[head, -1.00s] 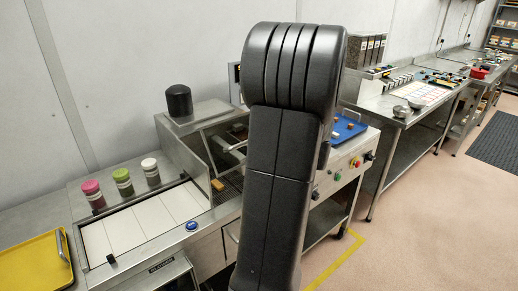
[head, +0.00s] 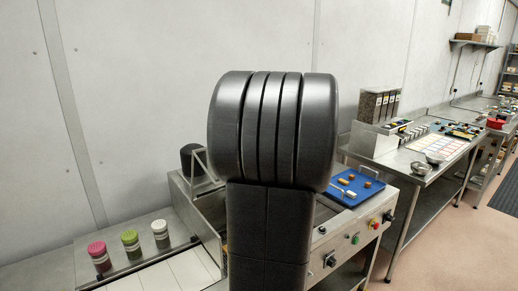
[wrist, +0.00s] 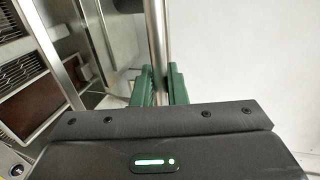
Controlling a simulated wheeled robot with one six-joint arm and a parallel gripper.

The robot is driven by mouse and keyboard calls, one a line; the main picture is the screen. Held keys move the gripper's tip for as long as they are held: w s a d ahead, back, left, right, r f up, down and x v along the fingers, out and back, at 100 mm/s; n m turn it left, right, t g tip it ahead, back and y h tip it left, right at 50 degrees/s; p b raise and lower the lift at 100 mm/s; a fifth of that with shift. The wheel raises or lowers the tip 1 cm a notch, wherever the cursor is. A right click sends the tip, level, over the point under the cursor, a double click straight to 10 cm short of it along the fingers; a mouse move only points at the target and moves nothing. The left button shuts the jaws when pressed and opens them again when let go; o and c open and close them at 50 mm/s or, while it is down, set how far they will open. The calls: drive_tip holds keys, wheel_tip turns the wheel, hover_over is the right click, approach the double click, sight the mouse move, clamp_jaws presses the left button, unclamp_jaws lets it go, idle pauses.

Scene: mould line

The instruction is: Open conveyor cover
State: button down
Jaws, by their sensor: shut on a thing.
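The conveyor cover's pale metal frame (head: 199,162) shows in the head view just left of my arm and appears tilted up over the conveyor machine (head: 183,192). Most of the cover is hidden behind my arm. In the wrist view, my gripper (wrist: 160,84) has its green fingers closed around a metal bar (wrist: 155,35), one finger on each side. The bar appears to be the cover's handle or edge bar. My gripper is hidden behind my arm in the head view.
Pink (head: 99,256), green (head: 131,242) and white (head: 161,233) topped jars stand left of the machine. A blue tray (head: 352,188) with small pieces lies right of my arm. A metal bench (head: 423,167) extends further right.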

drive_tip(key=shift+w+a+r+g, duration=0.25)
drive_tip(key=shift+w+g, duration=0.05)
drive_tip(key=shift+w, duration=0.05)
drive_tip(key=c, duration=1.6)
unclamp_jaws()
drive_tip(key=shift+o, duration=0.2)
drive_tip(key=b+v, duration=0.3)
drive_tip(key=v, duration=1.1)
drive_tip(key=shift+b, duration=0.3)
drive_tip(key=shift+a, duration=0.2)
